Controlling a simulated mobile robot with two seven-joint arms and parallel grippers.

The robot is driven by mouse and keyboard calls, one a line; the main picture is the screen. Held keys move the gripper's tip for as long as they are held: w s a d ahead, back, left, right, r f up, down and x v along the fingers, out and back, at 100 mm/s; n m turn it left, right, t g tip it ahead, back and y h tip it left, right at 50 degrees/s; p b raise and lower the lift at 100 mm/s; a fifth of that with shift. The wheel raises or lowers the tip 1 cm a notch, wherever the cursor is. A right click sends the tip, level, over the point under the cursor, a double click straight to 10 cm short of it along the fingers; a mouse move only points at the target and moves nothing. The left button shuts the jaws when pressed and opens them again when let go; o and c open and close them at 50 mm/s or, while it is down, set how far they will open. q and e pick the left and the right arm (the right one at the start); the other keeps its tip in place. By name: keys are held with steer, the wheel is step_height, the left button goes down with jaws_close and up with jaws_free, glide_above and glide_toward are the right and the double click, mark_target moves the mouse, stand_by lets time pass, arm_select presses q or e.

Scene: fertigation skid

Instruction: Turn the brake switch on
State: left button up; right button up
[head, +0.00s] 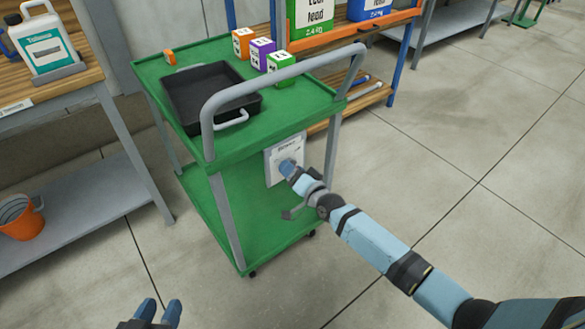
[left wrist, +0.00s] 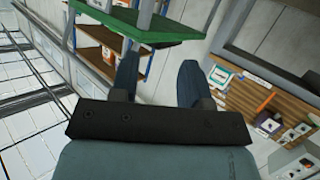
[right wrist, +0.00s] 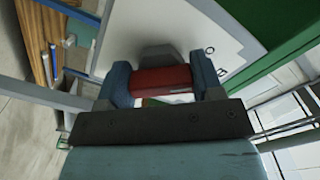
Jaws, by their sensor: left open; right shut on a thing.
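A white switch plate (head: 298,149) with dark lettering is mounted on the end of the green cart (head: 240,237), below its handle. In the right wrist view the plate (right wrist: 150,25) shows dark marks at its right side, and a red switch handle (right wrist: 160,81) stands in front of it. My right gripper (head: 286,166) is at the plate, its fingers shut on the red handle from both sides. In the head view the gripper hides the handle. My left gripper (head: 159,309) is open and empty, low at the bottom edge, away from the cart.
The cart carries a black tray (head: 187,115), several small boxes and a grey rail handle (head: 268,78). A wooden bench (head: 75,85) with a jug (head: 45,45) stands at left. An orange bucket (head: 20,220) sits on its lower shelf. The floor at right is clear.

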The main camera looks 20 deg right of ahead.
arm_select(q)
steer(key=shift+a+f, duration=0.1)
arm_select(e)
steer(key=shift+n, duration=0.3)
arm_select(q)
steer(key=shift+a+f, duration=0.1)
steer(key=shift+f, duration=0.05)
steer(key=shift+s, duration=0.15)
arm_select(e)
steer(key=o, duration=0.9)
steer(key=shift+s, duration=0.1)
arm_select(q)
steer(key=shift+s+a+f+g+y+p, duration=0.5)
steer(key=shift+a+f+g+p, duration=0.25)
steer(key=shift+p, duration=0.8)
arm_select(e)
steer(key=shift+v, duration=6.8)
arm_select(q)
steer(key=shift+d, duration=0.15)
